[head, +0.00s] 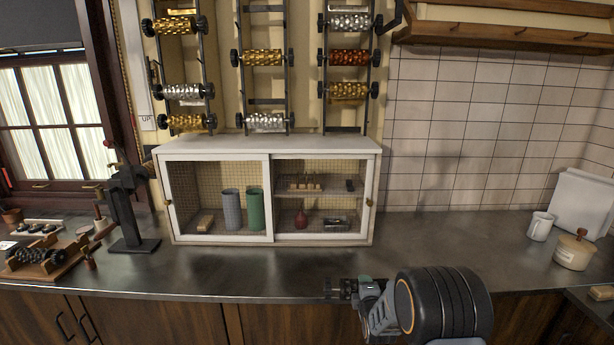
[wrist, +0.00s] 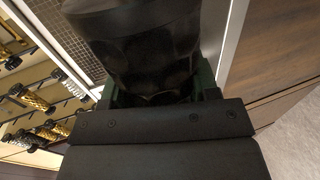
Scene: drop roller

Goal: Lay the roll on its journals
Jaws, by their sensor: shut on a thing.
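My gripper (head: 352,290) is low at the front edge of the counter, right of centre in the head view. In the wrist view, its green fingers (wrist: 157,88) are closed around a dark, cylindrical body with a dimpled surface, seemingly the roll (wrist: 150,50). The roll fills the upper middle of that view; its ends are cut off or hidden. In the head view only a small dark part shows at the fingers. A wooden stand (head: 20,273) with a dark patterned roller on it stands far left on the counter. Its journals are too small to make out.
A white mesh-front cabinet (head: 270,152) stands mid-counter, with racks of gold, silver and copper rolls above. A black upright stand (head: 130,205) is left of it. A mug (head: 540,227) and lidded pot (head: 574,252) stand right. Counter between cabinet and mug is clear.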

